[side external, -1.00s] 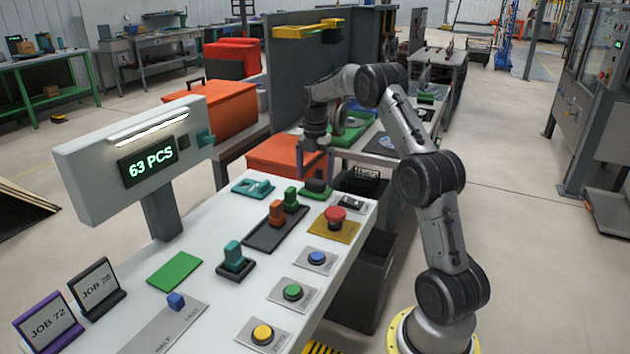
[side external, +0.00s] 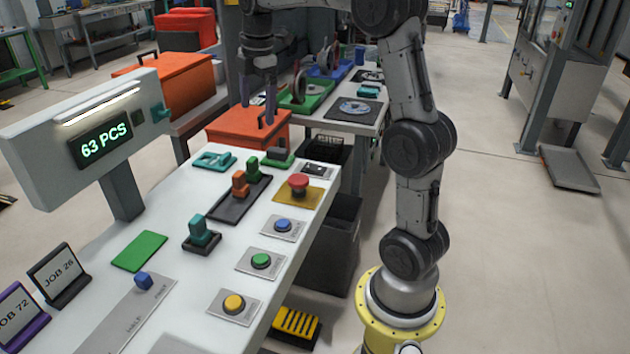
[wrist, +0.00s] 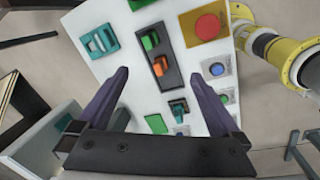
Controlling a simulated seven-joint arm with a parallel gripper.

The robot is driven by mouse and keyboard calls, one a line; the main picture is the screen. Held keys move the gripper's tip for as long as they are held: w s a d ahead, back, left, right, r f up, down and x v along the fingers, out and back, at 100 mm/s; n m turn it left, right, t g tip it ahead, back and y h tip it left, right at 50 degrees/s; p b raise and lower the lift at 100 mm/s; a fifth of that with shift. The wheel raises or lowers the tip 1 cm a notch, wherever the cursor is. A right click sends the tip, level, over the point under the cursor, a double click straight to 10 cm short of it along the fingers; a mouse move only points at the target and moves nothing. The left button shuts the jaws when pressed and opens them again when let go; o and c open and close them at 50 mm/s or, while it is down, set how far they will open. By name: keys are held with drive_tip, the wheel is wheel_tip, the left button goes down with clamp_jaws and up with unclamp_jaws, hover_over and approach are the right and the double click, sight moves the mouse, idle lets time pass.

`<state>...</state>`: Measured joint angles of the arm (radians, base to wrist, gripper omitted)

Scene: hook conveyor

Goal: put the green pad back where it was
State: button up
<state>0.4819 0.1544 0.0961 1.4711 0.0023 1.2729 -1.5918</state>
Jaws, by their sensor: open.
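The green pad (side external: 140,251) is a thin flat green rectangle. It lies on the white table (side external: 172,210), left of the teal upright block and behind the grey slider plate. In the wrist view the green pad (wrist: 157,124) shows low, between the fingers, near the teal block. My gripper (side external: 257,112) is open and empty, raised well above the far end of the table, apart from the pad. Its two dark fingers (wrist: 160,72) are spread wide in the wrist view.
A teal block (side external: 200,232), orange and green levers (side external: 239,184) and a red button (side external: 298,181) stand on the table. Blue, green and yellow buttons line the right edge. A counter display (side external: 103,143) and job cards (side external: 58,274) stand at left. An orange box (side external: 245,130) is behind.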

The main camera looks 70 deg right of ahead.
drive_tip(key=s+a+r+m+t, duration=0.1)
drive_tip(key=s+a+m+t, duration=0.2)
drive_tip(key=s+a+m, duration=0.7)
drive_tip(key=s+a+f+m, duration=0.1)
drive_tip(key=s+a+f, duration=0.2)
drive_tip(key=s+a, duration=0.2)
drive_tip(key=s+a+f+m+t, duration=0.1)
drive_tip(key=s+a+f, duration=0.2)
drive_tip(key=s, duration=0.3)
drive_tip(key=shift+s+a+m+y, duration=0.2)
drive_tip(key=shift+a+m+y, duration=0.2)
drive_tip(key=shift+a, duration=0.45)
